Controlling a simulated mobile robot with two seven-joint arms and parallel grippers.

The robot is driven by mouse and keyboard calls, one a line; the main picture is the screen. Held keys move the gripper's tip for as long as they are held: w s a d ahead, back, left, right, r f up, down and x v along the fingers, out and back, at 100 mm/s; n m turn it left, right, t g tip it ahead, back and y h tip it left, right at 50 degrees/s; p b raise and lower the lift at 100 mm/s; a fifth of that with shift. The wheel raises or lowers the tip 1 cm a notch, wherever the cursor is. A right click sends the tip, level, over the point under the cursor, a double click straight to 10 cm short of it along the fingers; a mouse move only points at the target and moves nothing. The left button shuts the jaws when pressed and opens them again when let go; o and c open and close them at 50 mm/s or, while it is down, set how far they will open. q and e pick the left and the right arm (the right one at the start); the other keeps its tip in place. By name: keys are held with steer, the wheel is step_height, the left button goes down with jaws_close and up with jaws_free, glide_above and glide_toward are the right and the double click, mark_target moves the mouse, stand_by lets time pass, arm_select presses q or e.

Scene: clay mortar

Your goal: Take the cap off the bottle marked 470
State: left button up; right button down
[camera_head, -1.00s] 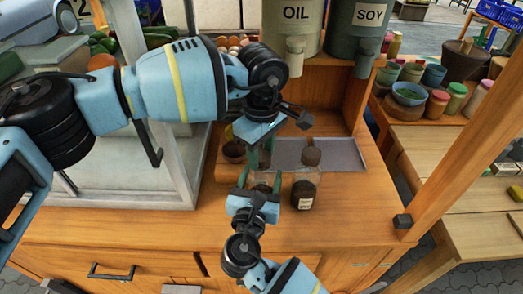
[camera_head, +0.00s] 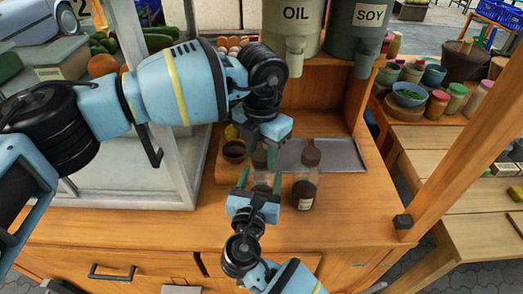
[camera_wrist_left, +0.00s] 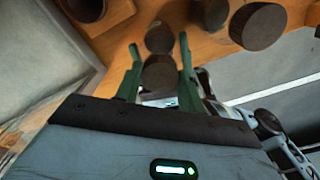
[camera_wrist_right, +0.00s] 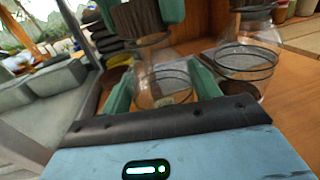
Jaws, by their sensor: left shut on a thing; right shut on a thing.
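A clear glass bottle (camera_wrist_right: 165,82) stands between the fingers of my right gripper (camera_head: 262,192), which is shut on its body. Its brown ridged cap (camera_wrist_right: 138,18) is between the green fingers of my left gripper (camera_head: 262,160), which is shut on it from above. The cap also shows in the left wrist view (camera_wrist_left: 160,72). I cannot tell whether the cap still sits on the neck or is slightly clear of it. A second bottle (camera_head: 305,188), dark inside, capped and labelled, stands just right. No number is readable on either bottle.
A grey metal tray (camera_head: 340,155) lies behind the bottles. A small dark bowl (camera_head: 234,151) is at the left. OIL (camera_head: 292,25) and SOY (camera_head: 355,30) containers are above. A glass-sided case (camera_head: 130,180) is at left. Counter right of the bottles is clear.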

arm_select(q)
steer(key=n, duration=0.4)
steer(key=shift+n, duration=0.4)
steer(key=n, duration=0.3)
steer(key=o, duration=1.1)
